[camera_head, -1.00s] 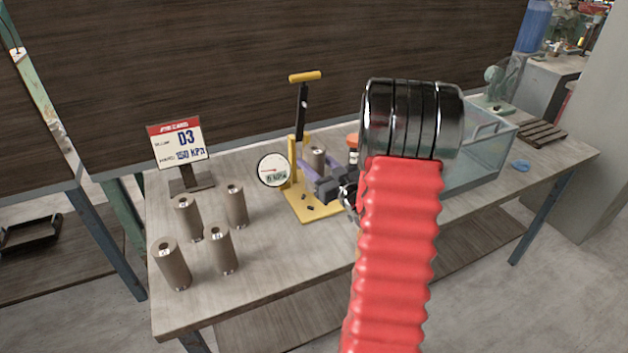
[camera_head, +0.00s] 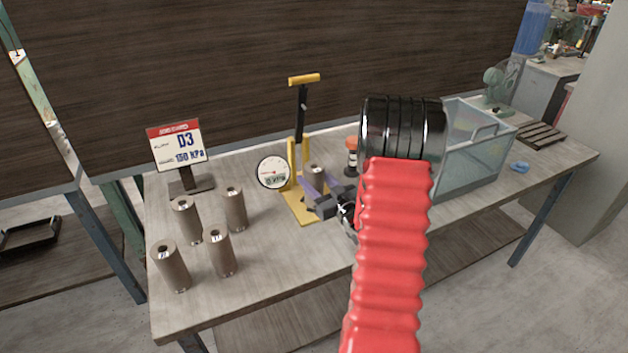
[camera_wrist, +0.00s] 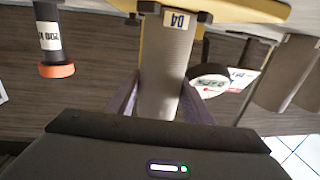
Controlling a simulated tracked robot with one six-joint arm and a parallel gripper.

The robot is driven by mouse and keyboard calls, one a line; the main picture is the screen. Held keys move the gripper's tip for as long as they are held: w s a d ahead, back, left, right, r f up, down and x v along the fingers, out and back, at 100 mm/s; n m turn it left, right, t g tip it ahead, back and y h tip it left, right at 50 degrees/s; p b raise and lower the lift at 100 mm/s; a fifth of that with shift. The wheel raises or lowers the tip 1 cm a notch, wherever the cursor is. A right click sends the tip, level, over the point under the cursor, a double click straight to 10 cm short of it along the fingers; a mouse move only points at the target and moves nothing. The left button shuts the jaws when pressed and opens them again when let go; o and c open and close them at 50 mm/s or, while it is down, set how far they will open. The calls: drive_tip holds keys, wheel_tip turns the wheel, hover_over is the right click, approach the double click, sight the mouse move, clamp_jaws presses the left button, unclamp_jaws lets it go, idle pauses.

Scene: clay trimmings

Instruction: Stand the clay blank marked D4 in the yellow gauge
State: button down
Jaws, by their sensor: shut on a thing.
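My gripper (camera_head: 322,196) is shut on a grey-brown clay cylinder (camera_head: 316,173), held upright at the yellow gauge. In the wrist view my purple fingers (camera_wrist: 158,103) press on both sides of this blank (camera_wrist: 165,70), whose label reads D4, upside down there. The yellow gauge (camera_head: 297,207) has a flat base, a black post, a yellow T-handle and a round dial (camera_head: 273,172). The blank's labelled end is at the yellow base (camera_wrist: 225,8) in the wrist view; I cannot tell if it touches. My gripper partly hides the base.
Several other clay blanks (camera_head: 221,250) stand upright at the table's left. Behind them a card (camera_head: 180,146) reads D3, 150 kPa. An orange-topped cylinder (camera_head: 352,158) stands behind my gripper. A glass tank (camera_head: 470,160), a blue cloth (camera_head: 519,168) and a slatted rack (camera_head: 542,135) are right.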

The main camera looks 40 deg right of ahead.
idle(0.3)
drive_tip(key=c, duration=0.9)
unclamp_jaws()
drive_tip(key=shift+f, duration=0.1)
drive_tip(key=s+a, duration=0.2)
drive_tip(key=s, duration=1)
